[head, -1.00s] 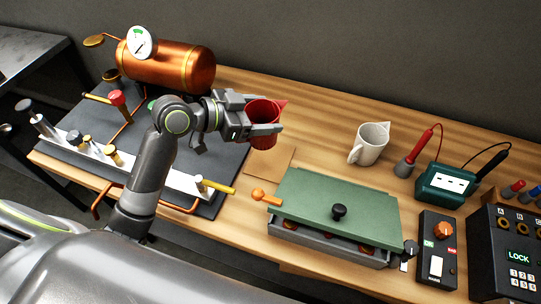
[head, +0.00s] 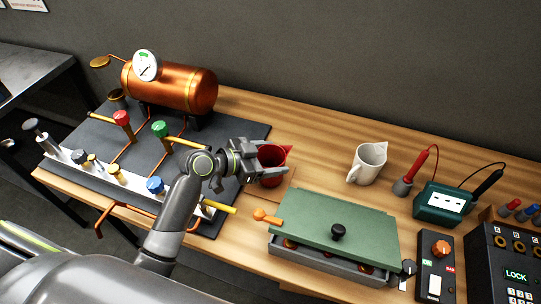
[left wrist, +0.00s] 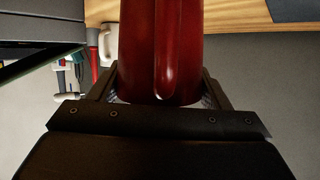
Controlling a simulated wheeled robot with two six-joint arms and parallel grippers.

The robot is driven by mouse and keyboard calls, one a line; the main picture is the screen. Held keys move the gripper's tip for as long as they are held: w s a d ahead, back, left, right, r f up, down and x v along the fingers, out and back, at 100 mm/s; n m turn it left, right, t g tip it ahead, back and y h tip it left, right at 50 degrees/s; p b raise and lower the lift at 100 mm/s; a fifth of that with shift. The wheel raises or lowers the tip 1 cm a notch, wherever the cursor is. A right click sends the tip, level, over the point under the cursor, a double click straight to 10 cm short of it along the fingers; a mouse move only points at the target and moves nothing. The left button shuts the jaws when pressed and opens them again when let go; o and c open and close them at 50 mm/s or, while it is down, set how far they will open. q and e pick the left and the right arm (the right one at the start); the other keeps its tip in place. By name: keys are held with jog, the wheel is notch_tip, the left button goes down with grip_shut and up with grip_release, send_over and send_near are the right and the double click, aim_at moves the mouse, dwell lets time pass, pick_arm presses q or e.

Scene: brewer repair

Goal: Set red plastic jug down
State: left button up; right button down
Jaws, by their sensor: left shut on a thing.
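The red plastic jug (head: 270,172) is between the fingers of my left gripper (head: 272,163), at the right edge of the dark mat. In the left wrist view the jug (left wrist: 165,50) fills the middle, with a gripper finger on each side of it. The jug looks upright and is over a tan square (head: 278,186) on the wooden table. The gripper hides part of its body, and I cannot tell if its base touches the surface. My right gripper is not in view.
A copper boiler (head: 175,88) with valves and pipes stands on the dark mat (head: 250,133) at left. A green-lidded box (head: 330,225) is just in front and right of the jug. A white pitcher (head: 367,163) stands farther right, beside a teal meter (head: 444,200). Bare wood lies between jug and pitcher.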

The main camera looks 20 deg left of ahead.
pick_arm(q)
jog(key=o, duration=0.6)
jog(key=shift+f, duration=0.15)
jog(key=o, duration=0.5)
jog(key=shift+r, duration=0.2)
jog(key=shift+b+v, duration=1.25)
jog(key=shift+v, duration=4.8)
jog(key=shift+d, duration=0.1)
